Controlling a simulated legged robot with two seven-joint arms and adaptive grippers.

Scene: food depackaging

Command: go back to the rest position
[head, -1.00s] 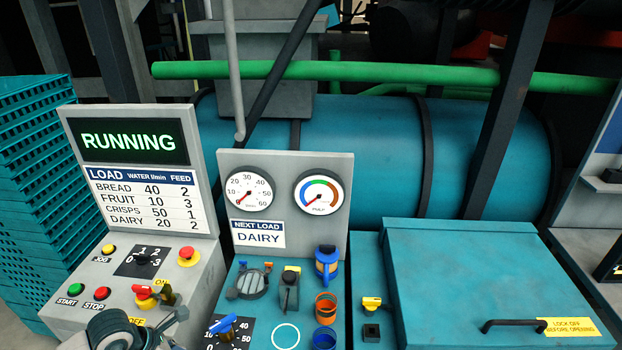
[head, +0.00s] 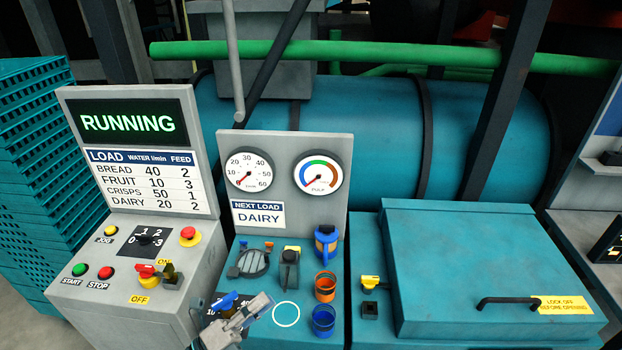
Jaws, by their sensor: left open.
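My left gripper (head: 262,305) is in the head view at the bottom, left of centre. It is open and seems empty, and its fingers reach toward the upper right. It is in front of the blue lever (head: 226,300) and its scale plate, partly hiding them. I cannot tell whether it touches the lever. My right gripper is not in view.
A control box (head: 95,262) with a red-handled switch (head: 147,271) stands on the left; its screen (head: 127,124) reads RUNNING. An orange cup (head: 325,287) and a blue cup (head: 323,320) stand right of the gripper. A closed teal lid (head: 440,255) is at the right.

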